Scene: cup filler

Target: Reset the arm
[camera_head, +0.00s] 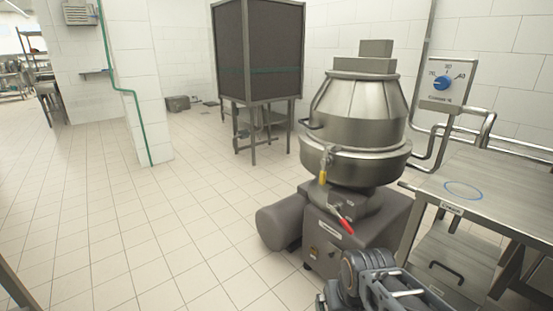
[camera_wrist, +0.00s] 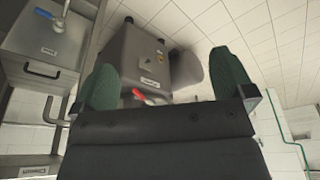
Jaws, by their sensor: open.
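My gripper (camera_wrist: 166,84) shows in the wrist view as two dark green fingers set wide apart, with nothing between them that I can see held. Beyond the fingers is the grey base of a steel machine (camera_wrist: 139,58) with a red-handled lever (camera_wrist: 139,94). In the head view my folded arm shows at the bottom edge, in front of the machine (camera_head: 352,130). The fingertips cannot be made out there.
A steel table (camera_head: 500,185) with a blue ring mark (camera_head: 463,190) stands close on the right. A control panel with a blue knob (camera_head: 441,83) is behind it. A dark cabinet (camera_head: 259,52) stands at the back. The tiled floor on the left is clear.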

